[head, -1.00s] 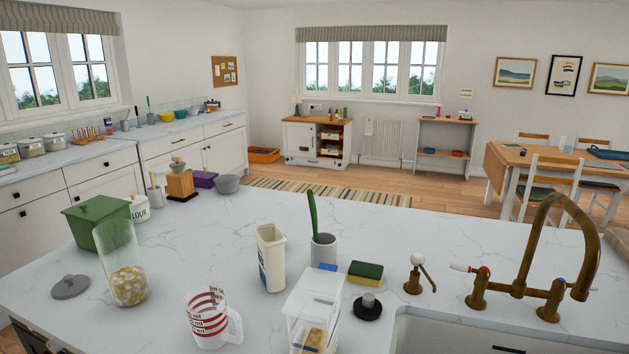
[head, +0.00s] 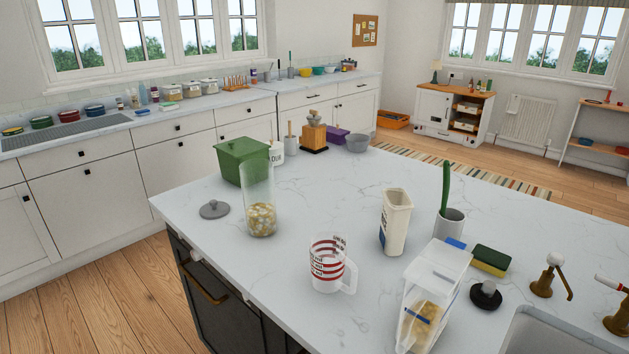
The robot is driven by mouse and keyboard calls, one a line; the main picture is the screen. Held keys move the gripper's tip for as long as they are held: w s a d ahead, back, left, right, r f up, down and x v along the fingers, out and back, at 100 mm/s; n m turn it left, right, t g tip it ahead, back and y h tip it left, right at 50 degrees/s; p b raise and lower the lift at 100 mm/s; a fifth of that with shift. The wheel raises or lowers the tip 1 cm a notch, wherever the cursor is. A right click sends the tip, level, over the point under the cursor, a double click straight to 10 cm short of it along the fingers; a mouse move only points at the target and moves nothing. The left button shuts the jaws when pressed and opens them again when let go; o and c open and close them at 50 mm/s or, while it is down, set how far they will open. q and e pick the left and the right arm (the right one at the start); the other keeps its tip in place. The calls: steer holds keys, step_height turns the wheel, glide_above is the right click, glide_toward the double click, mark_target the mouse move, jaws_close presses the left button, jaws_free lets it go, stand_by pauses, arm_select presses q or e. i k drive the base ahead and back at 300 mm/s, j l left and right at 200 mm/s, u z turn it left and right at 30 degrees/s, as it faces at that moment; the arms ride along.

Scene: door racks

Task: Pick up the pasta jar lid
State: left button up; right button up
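A round grey lid (head: 214,209) with a small knob lies flat on the white marble island top, near its left edge. To its right stands a tall clear glass jar (head: 259,202) with pale pasta in its bottom part. The jar has no lid on it. The lid and jar are apart. Neither of my grippers shows in the head view.
A green bin (head: 241,162) stands behind the jar. A striped measuring cup (head: 328,264), a white carton (head: 395,221) and a clear container (head: 432,297) stand to the right. The island top (head: 240,270) is bare in front of the lid and jar.

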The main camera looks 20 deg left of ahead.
mark_target(215, 210)
steer(key=i+j+u, duration=0.15)
steer(key=u, duration=1.2)
